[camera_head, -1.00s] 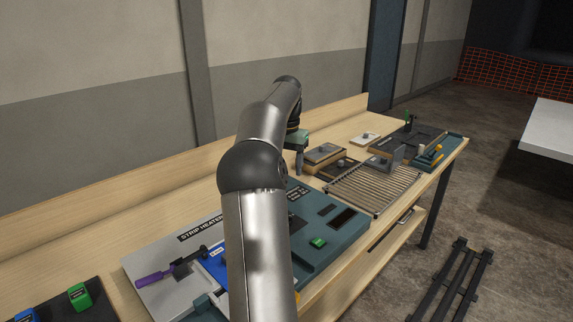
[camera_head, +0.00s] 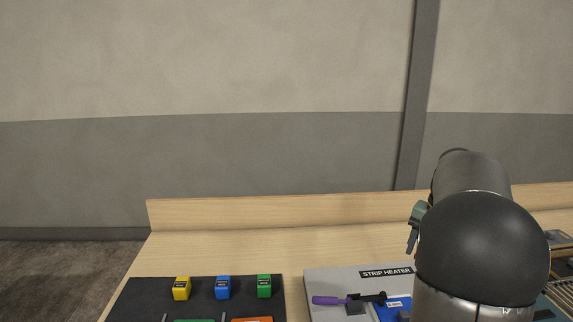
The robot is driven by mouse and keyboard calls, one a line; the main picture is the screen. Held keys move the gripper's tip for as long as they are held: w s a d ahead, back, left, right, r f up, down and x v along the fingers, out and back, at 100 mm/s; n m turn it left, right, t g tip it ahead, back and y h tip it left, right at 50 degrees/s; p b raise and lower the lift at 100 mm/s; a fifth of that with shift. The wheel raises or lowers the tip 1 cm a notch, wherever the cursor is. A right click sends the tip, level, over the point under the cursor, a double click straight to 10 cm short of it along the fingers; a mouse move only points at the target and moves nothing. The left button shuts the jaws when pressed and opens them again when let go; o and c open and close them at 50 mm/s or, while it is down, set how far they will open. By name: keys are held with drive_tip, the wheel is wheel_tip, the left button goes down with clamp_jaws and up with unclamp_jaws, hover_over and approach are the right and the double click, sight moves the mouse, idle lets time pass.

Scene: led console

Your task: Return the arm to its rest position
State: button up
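My arm (camera_head: 478,245) stands at the right of the view, its large dark joint in front of the bench. Part of my gripper (camera_head: 414,228) shows as a small grey-green piece at the arm's left side, above the bench top. The rest of it is hidden behind the arm, so I cannot see whether its fingers are open or shut, or whether it holds anything.
The wooden bench (camera_head: 215,248) has a raised back edge against the wall. A dark panel (camera_head: 140,300) carries yellow (camera_head: 181,288), blue (camera_head: 223,288) and green (camera_head: 264,286) blocks. A strip heater (camera_head: 330,280) with a purple-handled lever (camera_head: 330,300) lies left of my arm.

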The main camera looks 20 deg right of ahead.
drive_tip(key=s+a+f+n, duration=0.2)
drive_tip(key=a+n, duration=0.2)
drive_tip(key=a, duration=1)
drive_tip(key=s+a+f+n, duration=0.3)
drive_tip(key=s+a+f, duration=0.1)
drive_tip(key=s+a, duration=0.3)
drive_tip(key=s+a+f+n, duration=0.4)
drive_tip(key=s+a, duration=0.3)
drive_tip(key=a, duration=0.3)
drive_tip(key=shift+s+f+h, duration=0.35)
drive_tip(key=shift+f+h, duration=0.05)
drive_tip(key=shift+f, duration=0.25)
